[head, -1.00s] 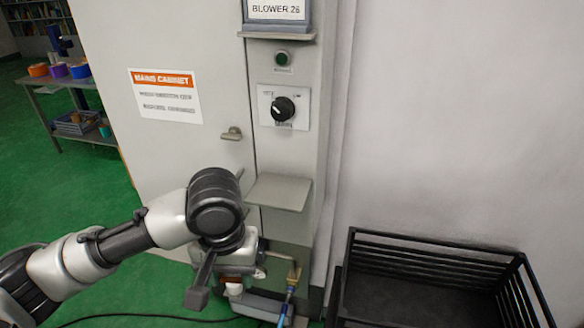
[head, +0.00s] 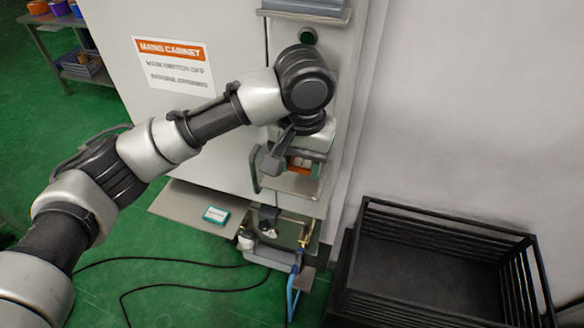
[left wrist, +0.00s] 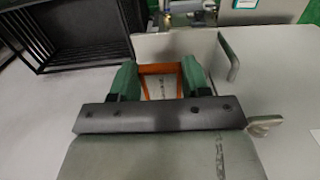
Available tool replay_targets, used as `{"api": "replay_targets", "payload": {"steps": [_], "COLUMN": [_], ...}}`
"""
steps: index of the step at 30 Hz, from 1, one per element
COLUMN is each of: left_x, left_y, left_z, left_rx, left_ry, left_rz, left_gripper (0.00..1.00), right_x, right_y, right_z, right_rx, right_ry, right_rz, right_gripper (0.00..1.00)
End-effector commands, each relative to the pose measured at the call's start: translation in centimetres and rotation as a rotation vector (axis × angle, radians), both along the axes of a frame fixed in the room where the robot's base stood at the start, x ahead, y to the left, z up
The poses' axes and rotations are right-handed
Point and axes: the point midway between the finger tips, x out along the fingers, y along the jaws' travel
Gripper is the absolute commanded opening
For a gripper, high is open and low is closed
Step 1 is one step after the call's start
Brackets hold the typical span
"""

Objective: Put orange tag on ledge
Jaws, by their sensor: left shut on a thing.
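The orange tag (left wrist: 161,69) shows as an orange-bordered piece between the green fingers of my left gripper (left wrist: 160,82). The gripper is shut on it. In the head view a bit of the tag (head: 301,163) shows under my left gripper (head: 299,168), close to the ledge. The ledge (head: 291,187) is a small grey shelf on the cabinet front, partly covered by the gripper. In the left wrist view the ledge (left wrist: 192,45) lies just beyond the tag. I cannot tell whether tag and ledge touch. My right gripper is not in view.
The grey cabinet (head: 225,110) stands behind the ledge, with its orange-headed sign (head: 172,63). A lower grey shelf (head: 180,203) bears a teal item (head: 215,215). A black slatted crate (head: 365,292) stands at the right. Cables lie on the green floor.

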Motion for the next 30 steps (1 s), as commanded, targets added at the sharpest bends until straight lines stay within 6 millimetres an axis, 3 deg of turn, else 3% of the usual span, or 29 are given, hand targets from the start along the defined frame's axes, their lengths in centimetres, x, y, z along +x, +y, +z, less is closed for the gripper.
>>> {"api": "replay_targets", "payload": {"steps": [6, 16, 28, 29, 30], "left_x": [2.0, 2.0, 2.0, 2.0, 2.0], "left_y": [1.5, 1.6, 1.5, 1.5, 1.5], "left_z": [-1.4, -5.2, -5.8, -5.8, -5.8], "left_rx": [0.000, 0.001, 0.000, 0.000, 0.000], "left_ry": [0.000, 0.000, 0.000, -0.001, -0.001], "left_rz": [0.001, -0.001, -0.001, -0.001, -0.001], "left_gripper": [0.20, 0.20, 0.20, 0.51, 0.57], "right_x": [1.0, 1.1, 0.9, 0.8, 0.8], "right_y": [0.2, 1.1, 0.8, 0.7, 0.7], "right_z": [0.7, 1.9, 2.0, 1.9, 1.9], "right_rx": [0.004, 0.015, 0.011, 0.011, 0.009], "right_ry": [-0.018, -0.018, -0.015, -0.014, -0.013], "right_rz": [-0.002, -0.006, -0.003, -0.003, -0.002], "right_gripper": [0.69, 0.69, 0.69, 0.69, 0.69]}}
